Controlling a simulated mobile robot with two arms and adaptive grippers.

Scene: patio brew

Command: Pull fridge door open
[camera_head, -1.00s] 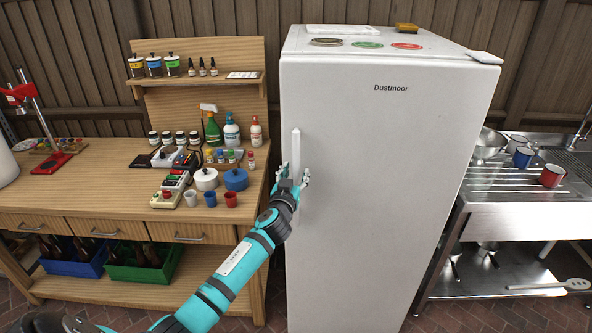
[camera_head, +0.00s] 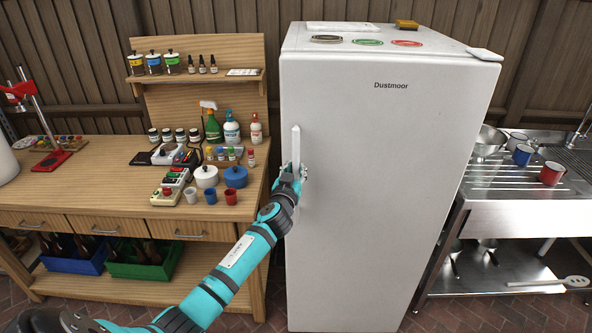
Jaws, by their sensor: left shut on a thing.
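The white fridge (camera_head: 390,180) stands upright in the middle of the head view, with the name "Dustmoor" on its door. The door is shut. Its vertical white handle (camera_head: 296,146) is near the door's left edge. My left gripper (camera_head: 297,170) is shut on the lower part of the handle; its fingers and wrist hide that part. My left arm reaches in from the lower left. My right gripper is not in view.
A wooden workbench (camera_head: 100,210) with pots, bottles and cups stands to the left of the fridge. A steel sink unit (camera_head: 510,216) with mugs stands to the right. Flat discs and a yellow block (camera_head: 406,24) lie on the fridge top. Brick floor shows in front.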

